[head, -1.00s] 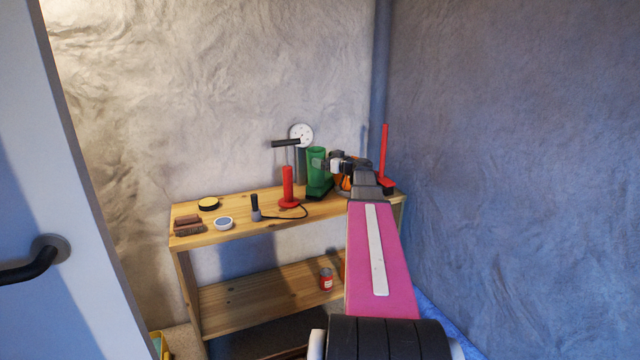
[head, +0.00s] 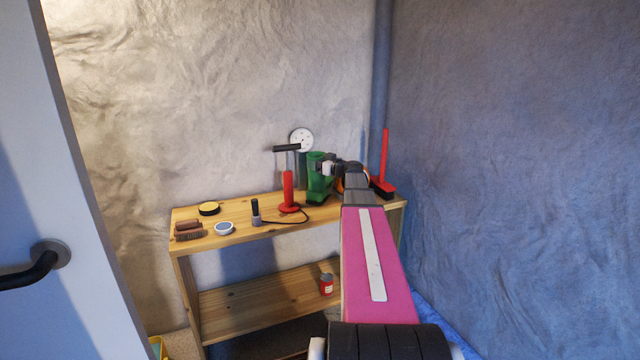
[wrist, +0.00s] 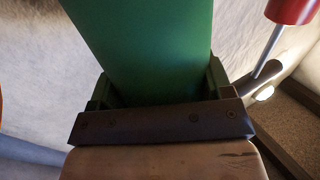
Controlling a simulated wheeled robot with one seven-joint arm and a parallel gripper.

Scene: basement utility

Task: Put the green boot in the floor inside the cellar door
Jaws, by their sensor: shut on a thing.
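The green boot (head: 316,186) is at the back of the wooden bench top, right of the red pump. My gripper (head: 326,168) reaches it from the right and is shut on its shaft. In the wrist view the green shaft (wrist: 145,45) fills the space between my two fingers (wrist: 160,90). I cannot tell whether the sole touches the bench. A pale door (head: 75,190) with a dark handle stands at the left edge; the floor beside it is mostly out of view.
The wooden bench (head: 255,232) holds a red pump (head: 288,190) close left of the boot, brushes (head: 188,228), tins and a red-handled tool (head: 384,165) at right. A red can (head: 326,284) stands on the lower shelf. Walls close off the back and right.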

